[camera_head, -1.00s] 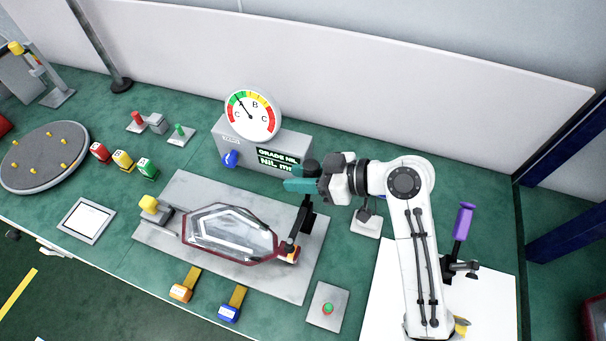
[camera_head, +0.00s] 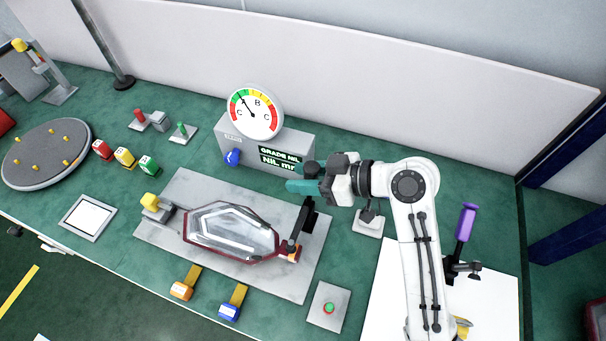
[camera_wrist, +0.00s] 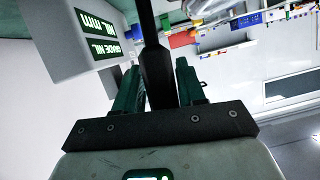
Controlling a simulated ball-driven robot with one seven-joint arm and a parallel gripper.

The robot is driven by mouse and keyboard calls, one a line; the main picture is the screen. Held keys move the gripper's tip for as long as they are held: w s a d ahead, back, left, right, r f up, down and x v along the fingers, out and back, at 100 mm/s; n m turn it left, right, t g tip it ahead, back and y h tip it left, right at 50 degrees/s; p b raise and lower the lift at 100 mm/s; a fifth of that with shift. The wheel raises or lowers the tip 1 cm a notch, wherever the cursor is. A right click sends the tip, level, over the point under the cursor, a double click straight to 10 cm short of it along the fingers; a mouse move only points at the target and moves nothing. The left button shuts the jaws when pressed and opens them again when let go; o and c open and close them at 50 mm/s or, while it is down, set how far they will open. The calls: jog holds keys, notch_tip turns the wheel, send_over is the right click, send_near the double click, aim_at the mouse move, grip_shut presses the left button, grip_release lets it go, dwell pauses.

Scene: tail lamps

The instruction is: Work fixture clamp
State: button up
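The tail lamp (camera_head: 232,232), clear with a dark red rim, lies on a grey fixture plate (camera_head: 180,185). At its right end stands a clamp with a black lever (camera_head: 304,217), upright and leaning slightly, and an orange block (camera_head: 293,254) at its foot. A yellow-topped clamp (camera_head: 150,200) stands at the lamp's left end. My gripper (camera_head: 305,179) is at the top of the black lever. In the wrist view the lever (camera_wrist: 157,75) runs between both teal fingers, which sit close against its sides; the contact itself is dark.
Behind the plate stands a grey gauge box (camera_head: 265,145) with a round dial (camera_head: 255,112) and a blue knob (camera_head: 232,157). Orange and blue tags (camera_head: 229,312) lie in front. A green button (camera_head: 329,308) is at front right; a purple-handled tool (camera_head: 465,222) stands right of my arm.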

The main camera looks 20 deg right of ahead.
jog(key=v, duration=1)
jog(key=shift+d+b, duration=0.2)
jog(key=shift+b, duration=0.25)
jog(key=shift+s, duration=0.2)
dwell(0.5)
